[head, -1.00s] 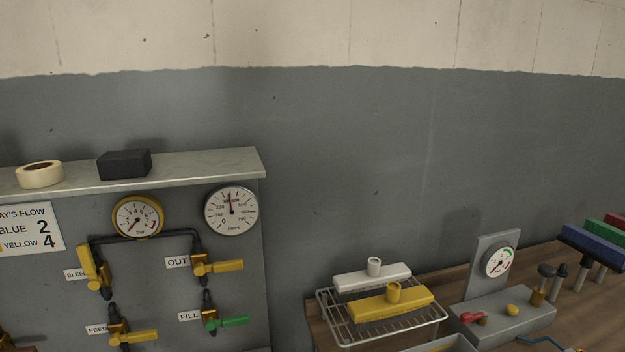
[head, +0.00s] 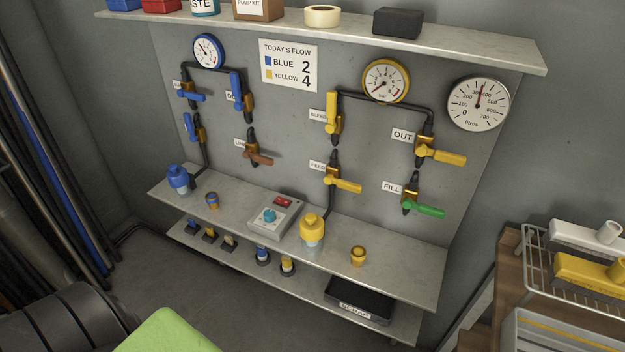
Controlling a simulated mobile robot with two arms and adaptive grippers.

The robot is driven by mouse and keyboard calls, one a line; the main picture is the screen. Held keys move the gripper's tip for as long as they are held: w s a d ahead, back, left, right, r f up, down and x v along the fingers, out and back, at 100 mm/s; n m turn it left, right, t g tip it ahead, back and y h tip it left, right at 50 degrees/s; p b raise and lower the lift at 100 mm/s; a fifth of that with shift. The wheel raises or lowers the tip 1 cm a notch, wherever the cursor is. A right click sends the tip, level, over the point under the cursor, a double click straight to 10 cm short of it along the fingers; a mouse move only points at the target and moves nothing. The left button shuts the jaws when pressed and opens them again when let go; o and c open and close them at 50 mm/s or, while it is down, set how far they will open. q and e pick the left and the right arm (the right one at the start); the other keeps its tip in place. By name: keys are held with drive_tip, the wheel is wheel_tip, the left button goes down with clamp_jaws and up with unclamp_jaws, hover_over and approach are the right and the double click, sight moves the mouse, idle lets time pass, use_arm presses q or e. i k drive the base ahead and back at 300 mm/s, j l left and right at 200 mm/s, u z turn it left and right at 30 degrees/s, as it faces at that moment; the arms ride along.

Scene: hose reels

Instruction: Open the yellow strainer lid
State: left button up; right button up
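The yellow strainer (head: 312,228) appears to be the yellow-topped fitting with a pale clear lower part on the upper bench shelf. Its yellow lid sits on top of it, upright. A similar blue-topped fitting (head: 178,178) stands at the left end of the same shelf. Neither of my grippers is in view.
A grey control box (head: 274,218) stands left of the yellow strainer and a small brass fitting (head: 358,256) right of it. Yellow-handled valves (head: 345,185) are on the panel behind. A green surface (head: 165,332) fills the bottom left. A wire rack (head: 536,262) stands at right.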

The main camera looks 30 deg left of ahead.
sight(311, 225)
drive_tip(key=u, duration=1.05)
